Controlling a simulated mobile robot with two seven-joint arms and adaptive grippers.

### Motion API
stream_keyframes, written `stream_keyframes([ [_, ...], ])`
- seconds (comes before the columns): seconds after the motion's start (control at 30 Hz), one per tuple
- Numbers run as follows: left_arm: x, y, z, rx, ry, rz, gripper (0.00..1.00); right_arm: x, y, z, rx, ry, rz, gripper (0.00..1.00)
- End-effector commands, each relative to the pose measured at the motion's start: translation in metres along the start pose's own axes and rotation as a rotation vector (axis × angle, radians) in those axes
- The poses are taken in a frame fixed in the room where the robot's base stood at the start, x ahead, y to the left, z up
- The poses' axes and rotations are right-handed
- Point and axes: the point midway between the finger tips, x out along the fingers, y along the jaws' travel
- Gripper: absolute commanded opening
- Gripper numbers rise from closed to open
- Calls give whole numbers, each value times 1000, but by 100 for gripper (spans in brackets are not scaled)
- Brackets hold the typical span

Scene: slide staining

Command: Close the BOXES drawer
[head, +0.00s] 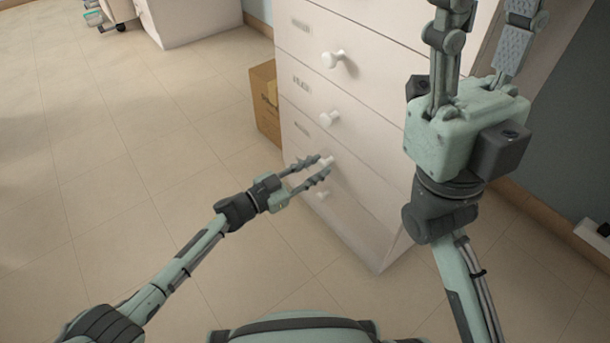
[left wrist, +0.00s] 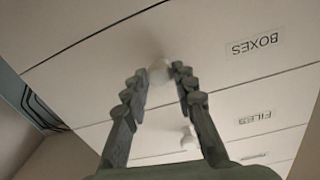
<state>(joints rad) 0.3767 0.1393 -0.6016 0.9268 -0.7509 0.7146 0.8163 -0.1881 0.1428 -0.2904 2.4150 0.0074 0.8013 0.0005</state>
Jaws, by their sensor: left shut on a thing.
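The BOXES drawer (head: 352,166) is in a white cabinet with several drawers and round white knobs. Its label reads upside down in the left wrist view (left wrist: 255,43). Its front looks about level with its neighbours; a small gap cannot be ruled out. My left gripper (head: 325,167) reaches in from the left, fingertips at the drawer's knob (left wrist: 159,71). The fingers are shut on this knob, one on each side, partly hiding it in the head view. My right gripper (head: 484,25) is raised at the cabinet's right, its fingers spread apart and their tips cut off or unclear.
The FILES drawer (left wrist: 254,117) adjoins the BOXES drawer, with its own knob (left wrist: 188,138). A cardboard box (head: 266,105) stands on the floor against the cabinet's left side. The tiled floor (head: 120,150) to the left is clear. A wall outlet (head: 594,234) is at the far right.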

Motion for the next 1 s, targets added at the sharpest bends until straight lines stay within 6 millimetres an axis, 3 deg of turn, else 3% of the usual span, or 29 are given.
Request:
stream_keyframes([
  [0.47, 7, 0, -2, 1, 1, -2, 0, 1, -1, -1, -1, 8, -13, 40],
  [0.5, 7, 0, -2, 1, 1, -1, 30, 1, -1, -1, -1, 7, -12, 40],
  [0.63, 6, 0, -1, 0, 1, -1, 47, 1, -1, -1, -1, 6, -12, 40],
  [1.0, 0, 0, 0, 0, 0, -1, 48, 0, -1, 0, 2, 3, -1, 40],
])
